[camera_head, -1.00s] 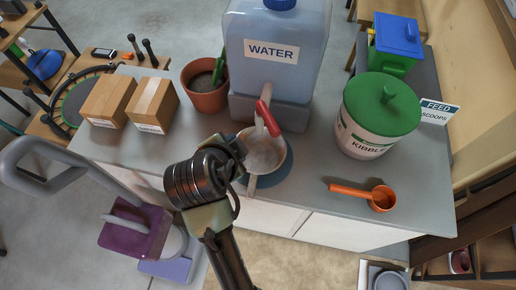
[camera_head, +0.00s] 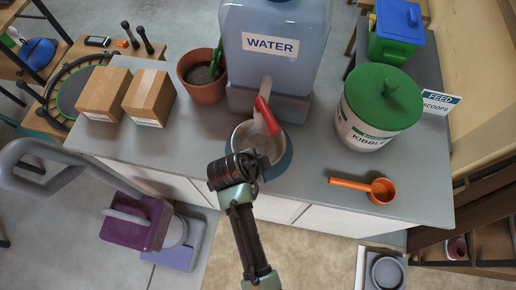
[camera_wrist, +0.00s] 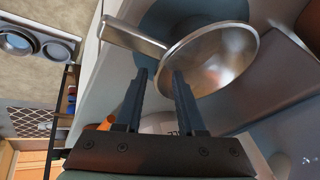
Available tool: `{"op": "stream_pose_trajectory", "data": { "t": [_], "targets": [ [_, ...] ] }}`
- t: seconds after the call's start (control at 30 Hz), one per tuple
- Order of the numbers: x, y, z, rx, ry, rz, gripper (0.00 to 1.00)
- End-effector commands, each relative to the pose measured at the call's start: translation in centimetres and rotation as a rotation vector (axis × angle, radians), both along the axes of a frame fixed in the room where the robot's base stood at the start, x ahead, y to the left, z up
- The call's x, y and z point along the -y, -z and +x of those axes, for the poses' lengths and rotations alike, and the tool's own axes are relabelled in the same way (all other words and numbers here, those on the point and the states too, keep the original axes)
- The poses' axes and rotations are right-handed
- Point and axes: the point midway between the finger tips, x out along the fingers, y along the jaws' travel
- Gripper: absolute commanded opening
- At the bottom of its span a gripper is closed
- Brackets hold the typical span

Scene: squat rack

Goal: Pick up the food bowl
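A round metal bowl (camera_head: 258,138) with a flat handle stands on a blue disc (camera_head: 282,165) on the counter, under the red-handled tap. In the wrist view the bowl (camera_wrist: 212,62) and its handle (camera_wrist: 135,38) lie just beyond my fingertips. My gripper (camera_wrist: 160,77) is open and empty, with a gap between its two dark fingers; I see no contact with the bowl. In the head view my wrist hides the fingers and the bowl's handle. A floor feeder (camera_head: 364,270) holds a round bowl (camera_head: 387,272). I cannot tell which bowl is the food bowl.
A large water container (camera_head: 275,65) stands behind the metal bowl, its tap (camera_head: 268,115) overhanging it. A kibble bin (camera_head: 378,115) and an orange scoop (camera_head: 365,188) are to the right. A plant pot (camera_head: 203,80) and two boxes (camera_head: 150,97) are left. The front-left counter is clear.

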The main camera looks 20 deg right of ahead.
Motion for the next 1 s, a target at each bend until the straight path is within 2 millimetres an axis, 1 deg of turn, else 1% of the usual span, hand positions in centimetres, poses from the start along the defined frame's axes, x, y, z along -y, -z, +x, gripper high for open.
{"op": "stream_pose_trajectory", "data": {
  "t": [0.1,0.23,0.33,0.53,0.57,0.7,0.77,1.0],
  "targets": [
    [0.9,1.4,0.4,-0.003,0.001,0.000,0.39],
    [1.3,2.5,0.8,0.000,0.000,0.000,0.39],
    [1.5,2.8,0.9,0.001,-0.001,0.001,0.39],
    [1.5,2.8,0.9,0.001,-0.001,0.001,0.39],
    [1.5,2.8,0.9,0.001,-0.001,0.001,0.35],
    [1.4,2.8,0.9,0.001,-0.002,0.001,0.10],
    [1.4,2.8,0.9,0.001,-0.002,0.001,0.00],
    [1.4,2.8,0.9,0.001,-0.002,0.001,0.00]
  ]
}}
